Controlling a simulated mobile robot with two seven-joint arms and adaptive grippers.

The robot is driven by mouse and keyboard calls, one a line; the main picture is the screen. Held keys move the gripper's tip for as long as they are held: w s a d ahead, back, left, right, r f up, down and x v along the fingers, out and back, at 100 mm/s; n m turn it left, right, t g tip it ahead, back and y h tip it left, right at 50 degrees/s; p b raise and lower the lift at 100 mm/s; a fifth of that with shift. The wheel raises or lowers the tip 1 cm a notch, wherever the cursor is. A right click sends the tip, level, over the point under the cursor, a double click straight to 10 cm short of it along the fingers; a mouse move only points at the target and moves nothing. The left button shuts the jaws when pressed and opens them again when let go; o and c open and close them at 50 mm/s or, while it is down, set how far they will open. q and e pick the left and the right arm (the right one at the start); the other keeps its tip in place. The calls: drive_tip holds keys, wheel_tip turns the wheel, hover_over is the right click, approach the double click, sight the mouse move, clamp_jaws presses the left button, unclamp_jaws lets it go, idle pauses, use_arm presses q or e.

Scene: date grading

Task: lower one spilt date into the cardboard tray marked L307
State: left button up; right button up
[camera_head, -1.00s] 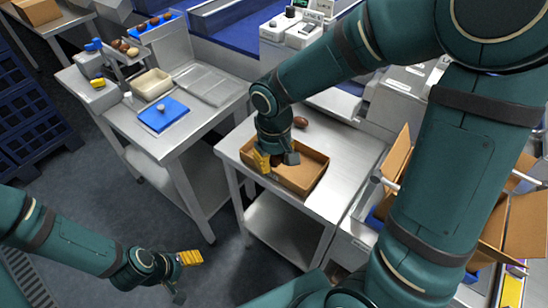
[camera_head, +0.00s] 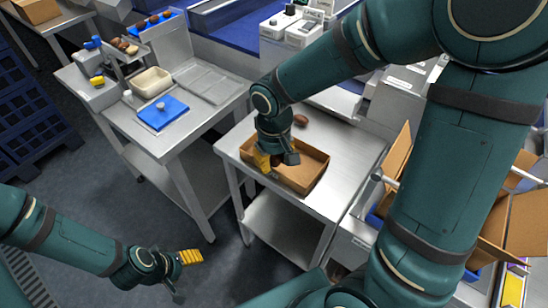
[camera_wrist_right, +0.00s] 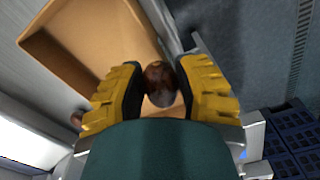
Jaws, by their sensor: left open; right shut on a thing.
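The open cardboard tray (camera_head: 301,180) sits on the small steel table; no L307 mark is readable. My right gripper (camera_head: 276,162) is at the tray's left part, pointing down. In the right wrist view its yellow-padded fingers (camera_wrist_right: 160,92) are shut on a brown date (camera_wrist_right: 160,82), with the tray (camera_wrist_right: 95,35) behind. I cannot tell whether the held date touches the tray floor. Another brown date (camera_head: 300,120) lies on the table behind the tray. My left gripper (camera_head: 184,274) is open and empty at the lower left, over the floor.
A steel bench at the left holds a cream tub (camera_head: 151,82), a blue board (camera_head: 163,113) and a scale-like device. Several dates lie on the raised rack (camera_head: 150,22) behind. Open cardboard boxes (camera_head: 510,215) stand at the right. Bare table (camera_head: 345,150) lies right of the tray.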

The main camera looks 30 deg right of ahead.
drive_tip(key=shift+f, duration=0.4)
idle(0.3)
drive_tip(key=o, duration=0.8)
wheel_tip(320, 180, up, 12)
drive_tip(key=shift+r, duration=0.1)
